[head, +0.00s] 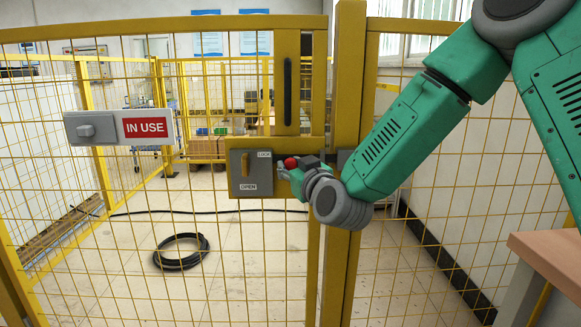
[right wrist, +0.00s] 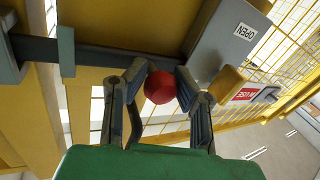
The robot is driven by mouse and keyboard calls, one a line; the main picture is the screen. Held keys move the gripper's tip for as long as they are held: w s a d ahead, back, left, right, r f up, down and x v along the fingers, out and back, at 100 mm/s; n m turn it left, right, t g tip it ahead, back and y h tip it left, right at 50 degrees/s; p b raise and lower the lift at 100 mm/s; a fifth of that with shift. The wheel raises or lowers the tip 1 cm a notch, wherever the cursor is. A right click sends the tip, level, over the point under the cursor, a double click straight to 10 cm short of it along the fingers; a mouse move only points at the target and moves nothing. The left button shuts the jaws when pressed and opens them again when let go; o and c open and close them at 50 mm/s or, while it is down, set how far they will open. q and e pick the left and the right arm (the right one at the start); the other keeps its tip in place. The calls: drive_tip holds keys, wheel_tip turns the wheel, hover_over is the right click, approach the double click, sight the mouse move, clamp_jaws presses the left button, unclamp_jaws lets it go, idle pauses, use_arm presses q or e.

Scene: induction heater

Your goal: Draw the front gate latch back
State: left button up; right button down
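The front gate latch (head: 250,174) is a grey box with a label reading OPEN, mounted on the yellow gate; part of the box shows in the right wrist view (right wrist: 222,42). A dark bolt bar (right wrist: 100,55) runs from near the box through a bracket (right wrist: 66,52) to a grey keeper (right wrist: 8,50) at far left. The latch has a red ball knob (head: 291,163), also in the right wrist view (right wrist: 160,87). My right gripper (head: 289,170) has its fingers on both sides of the knob, seemingly touching it; its fingers show in the right wrist view (right wrist: 161,80). My left gripper is out of view.
A tan handle (right wrist: 228,82) sticks out from the latch box. An IN USE sign (head: 146,128) hangs left on the mesh. A black hose coil (head: 181,251) lies on the floor behind the gate. A wooden bench edge (head: 550,255) is at right.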

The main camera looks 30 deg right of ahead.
drive_tip(key=shift+w+a+p, duration=0.2)
drive_tip(key=shift+w+a, duration=0.25)
drive_tip(key=shift+a, duration=0.35)
drive_tip(key=shift+w+a+p, duration=0.15)
drive_tip(key=shift+w+a, duration=0.3)
drive_tip(key=shift+a, duration=0.3)
drive_tip(key=c, duration=1.6)
unclamp_jaws()
drive_tip(key=o, duration=0.3)
drive_tip(key=shift+o, duration=0.2)
drive_tip(key=shift+a, duration=0.1)
drive_tip(key=shift+s, duration=0.15)
approach(269, 162)
drive_tip(key=s, duration=0.5)
drive_tip(key=shift+a, duration=0.35)
drive_tip(key=shift+w, duration=0.1)
